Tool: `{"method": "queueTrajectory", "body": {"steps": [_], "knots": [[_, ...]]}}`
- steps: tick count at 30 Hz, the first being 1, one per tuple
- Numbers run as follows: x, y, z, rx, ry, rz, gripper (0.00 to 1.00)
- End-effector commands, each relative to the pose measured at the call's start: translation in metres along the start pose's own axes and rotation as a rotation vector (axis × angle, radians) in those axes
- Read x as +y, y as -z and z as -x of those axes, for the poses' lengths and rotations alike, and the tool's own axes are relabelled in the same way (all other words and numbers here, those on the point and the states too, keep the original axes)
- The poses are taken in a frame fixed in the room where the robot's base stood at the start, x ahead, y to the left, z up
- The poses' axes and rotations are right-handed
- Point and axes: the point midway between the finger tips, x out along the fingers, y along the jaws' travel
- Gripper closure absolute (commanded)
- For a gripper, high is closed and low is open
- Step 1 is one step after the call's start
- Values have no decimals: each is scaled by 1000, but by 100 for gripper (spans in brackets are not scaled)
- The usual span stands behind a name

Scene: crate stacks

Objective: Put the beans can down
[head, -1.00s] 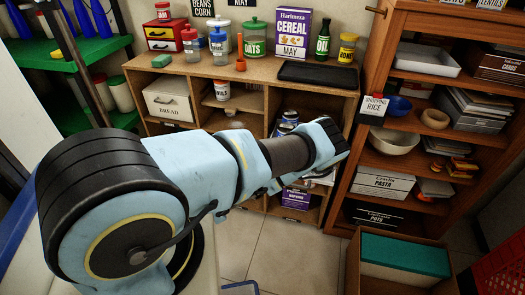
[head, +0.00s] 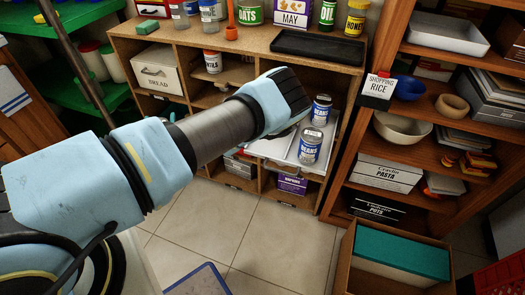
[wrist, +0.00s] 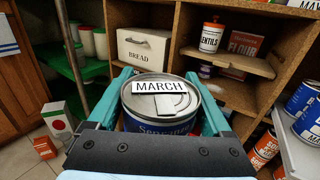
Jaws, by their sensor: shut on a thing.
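A blue can with a metal lid and a "MARCH" tag (wrist: 165,103) is between the teal fingers of my gripper (wrist: 160,80) in the wrist view. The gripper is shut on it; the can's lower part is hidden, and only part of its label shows. In the head view my gripper (head: 288,97) is in front of the wooden shelf unit, and the held can is hidden there. Two other blue cans stand on a pale tray or board (head: 283,150): a near one labelled beans (head: 310,147) and one behind it (head: 320,110).
A wooden shelf unit (head: 250,42) carries jars and a black tray (head: 317,47) on top. A bread box (head: 157,72) and a lentils can (head: 212,62) fill its cubbies. A taller shelf (head: 420,140) stands right.

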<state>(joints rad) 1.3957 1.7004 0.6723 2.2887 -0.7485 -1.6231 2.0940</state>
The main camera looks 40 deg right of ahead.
Motion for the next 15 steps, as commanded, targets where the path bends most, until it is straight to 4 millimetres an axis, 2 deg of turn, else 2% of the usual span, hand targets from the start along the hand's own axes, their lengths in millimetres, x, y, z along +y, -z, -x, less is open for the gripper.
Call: {"method": "queueTrajectory", "body": {"steps": [1,6,12,15], "knots": [[-33,1,-10,-7,68,3,100],[-135,-9,-28,-6,272,3,100],[-249,-27,-22,-5,497,3,100],[-292,-37,-12,-5,584,3,100]]}}
